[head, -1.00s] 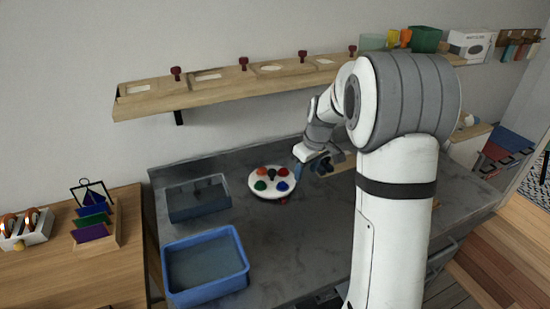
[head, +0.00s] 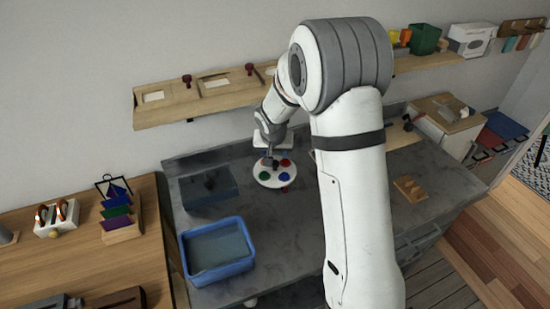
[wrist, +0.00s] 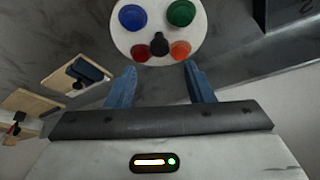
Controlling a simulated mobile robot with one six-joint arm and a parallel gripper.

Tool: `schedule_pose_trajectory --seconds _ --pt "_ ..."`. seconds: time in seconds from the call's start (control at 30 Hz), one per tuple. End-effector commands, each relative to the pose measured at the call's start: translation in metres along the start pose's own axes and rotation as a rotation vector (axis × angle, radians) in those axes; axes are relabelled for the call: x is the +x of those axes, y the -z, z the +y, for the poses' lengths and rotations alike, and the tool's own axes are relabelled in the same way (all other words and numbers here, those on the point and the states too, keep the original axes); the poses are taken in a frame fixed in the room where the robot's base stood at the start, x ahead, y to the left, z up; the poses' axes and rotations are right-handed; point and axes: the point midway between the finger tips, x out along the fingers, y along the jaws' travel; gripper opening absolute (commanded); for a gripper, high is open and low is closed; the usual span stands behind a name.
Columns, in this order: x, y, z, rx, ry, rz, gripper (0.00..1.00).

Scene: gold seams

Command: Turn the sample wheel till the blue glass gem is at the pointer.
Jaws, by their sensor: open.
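The sample wheel (head: 274,184) is a round white disc on the grey counter. In the head view its blue gem (head: 283,177) is front right, its green gem (head: 265,175) front left and its red gem (head: 285,162) back right. The wrist view shows the wheel from the other side, with a dark knob (wrist: 159,45) between the red gem (wrist: 138,53) and an orange gem (wrist: 180,50). A small reddish bit (head: 285,189) at the front rim may be the pointer. My gripper (wrist: 160,72) is open and empty, its blue fingers near the knob.
A dark grey tray (head: 205,188) and a blue tub (head: 217,250) stand left of the wheel. A wooden shelf (head: 200,100) runs along the wall behind. The counter in front of the wheel is clear.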

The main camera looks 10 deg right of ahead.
Motion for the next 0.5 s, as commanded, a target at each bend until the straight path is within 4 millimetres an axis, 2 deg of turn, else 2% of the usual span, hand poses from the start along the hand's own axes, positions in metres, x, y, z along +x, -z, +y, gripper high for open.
schedule_pose_trajectory --seconds 0.3,0.5 --pt "0.049 -0.001 0.001 -0.002 -0.002 -0.005 0.48" --pt "0.067 0.0 0.001 -0.001 0.0 -0.002 0.48"
